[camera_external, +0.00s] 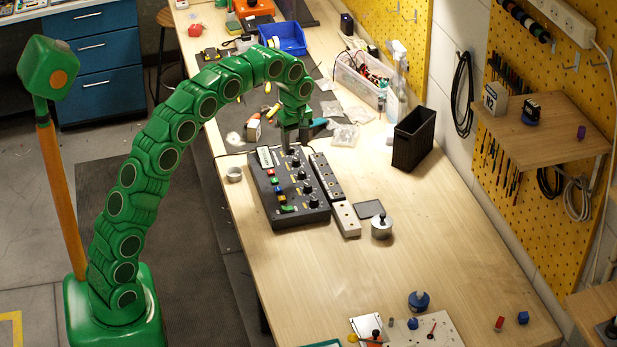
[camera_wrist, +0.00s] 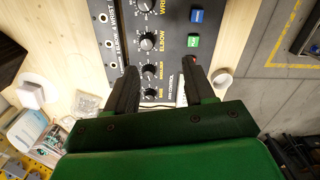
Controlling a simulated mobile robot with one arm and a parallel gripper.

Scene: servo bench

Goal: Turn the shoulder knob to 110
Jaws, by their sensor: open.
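The dark control box (camera_external: 290,215) lies on the bench with a column of black knobs. In the wrist view, the shoulder knob (camera_wrist: 150,72) sits between the elbow knob (camera_wrist: 149,41) and the base knob (camera_wrist: 151,94). Its label is small and its dial setting cannot be read. The shoulder knob also shows in the external view (camera_external: 302,175), second from the far end. My gripper (camera_wrist: 162,72) is open and empty, pointing down over the far end of the box. In the wrist view its fingers lie left and right of the shoulder knob; contact cannot be told.
Blue and green buttons (camera_wrist: 195,41) lie beside the knobs. A metal pot (camera_external: 381,227) and a black bin (camera_external: 413,140) stand to the right.

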